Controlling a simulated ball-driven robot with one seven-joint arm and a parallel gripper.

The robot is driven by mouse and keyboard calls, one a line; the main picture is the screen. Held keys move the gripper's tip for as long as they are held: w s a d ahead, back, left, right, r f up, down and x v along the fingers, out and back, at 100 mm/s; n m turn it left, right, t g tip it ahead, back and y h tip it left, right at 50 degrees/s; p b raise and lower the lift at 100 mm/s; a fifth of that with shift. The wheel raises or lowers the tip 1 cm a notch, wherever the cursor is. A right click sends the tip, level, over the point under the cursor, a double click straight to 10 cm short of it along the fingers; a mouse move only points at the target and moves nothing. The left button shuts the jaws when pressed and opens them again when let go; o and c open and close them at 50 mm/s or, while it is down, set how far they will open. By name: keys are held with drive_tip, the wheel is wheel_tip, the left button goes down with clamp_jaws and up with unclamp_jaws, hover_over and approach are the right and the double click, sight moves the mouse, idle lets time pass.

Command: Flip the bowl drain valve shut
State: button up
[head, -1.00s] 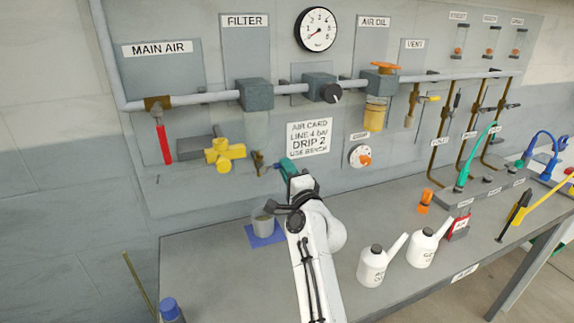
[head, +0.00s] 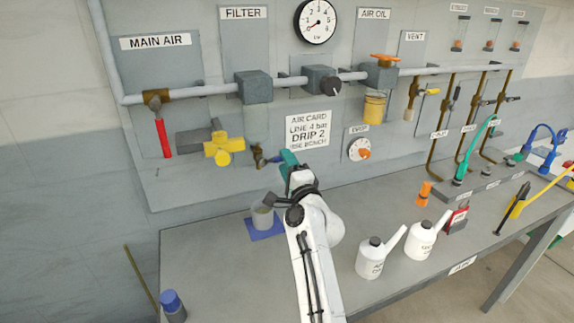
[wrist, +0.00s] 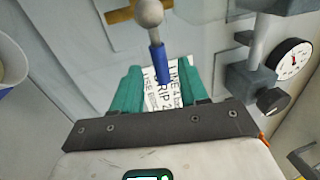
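The bowl drain valve (head: 257,156) is a small brass valve on the panel below the filter block (head: 253,90). In the head view a short dark blue lever points right from it, toward my gripper (head: 287,160). In the wrist view a lever with a blue sleeve (wrist: 157,62) and a grey ball joint hangs near brass. Its blue end lies in the gap between the teal fingers of my gripper (wrist: 161,90). The fingers are apart, one on each side, and contact with the lever is not clear.
A grey cup (head: 262,218) stands on a blue mat (head: 280,231) below the valve. A yellow valve (head: 223,148) is to the left. The air card (head: 309,130) is behind the gripper. Two white oil cans (head: 373,258) stand right on the bench.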

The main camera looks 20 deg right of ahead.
drive_tip(key=s+f, duration=0.2)
drive_tip(key=s, duration=0.8)
drive_tip(key=shift+s, duration=0.3)
drive_tip(key=s+f+n+g, duration=0.3)
drive_tip(key=s+f+n, duration=0.1)
drive_tip(key=s+f, duration=0.1)
drive_tip(key=s+d+f+n+g, duration=0.1)
drive_tip(key=s+f+n+g, duration=0.2)
drive_tip(key=s+f+n, duration=0.2)
drive_tip(key=s+f+n+g+y, duration=0.1)
drive_tip(key=s+f+n+g, duration=0.2)
drive_tip(key=s, duration=0.5)
drive_tip(key=shift+d+f+n+g, duration=0.15)
drive_tip(key=shift+d+f+n, duration=0.05)
drive_tip(key=shift+f+n, duration=0.3)
drive_tip(key=shift+d+f+n+g, duration=0.15)
drive_tip(key=shift+f+n, duration=0.25)
drive_tip(key=shift+f, duration=0.1)
drive_tip(key=s+f+n+g, duration=0.1)
drive_tip(key=s+f+g, duration=0.2)
drive_tip(key=s, duration=0.5)
drive_tip(key=s+f+n+g, duration=0.1)
drive_tip(key=s+f+g, duration=0.2)
drive_tip(key=s, duration=0.6)
drive_tip(key=s+f+n+g+h, duration=0.1)
drive_tip(key=s+f+g, duration=0.2)
drive_tip(key=s, duration=0.5)
drive_tip(key=shift+s+d+f+n+g, duration=0.35)
drive_tip(key=shift+d+f+n, duration=0.1)
drive_tip(key=shift+f, duration=0.45)
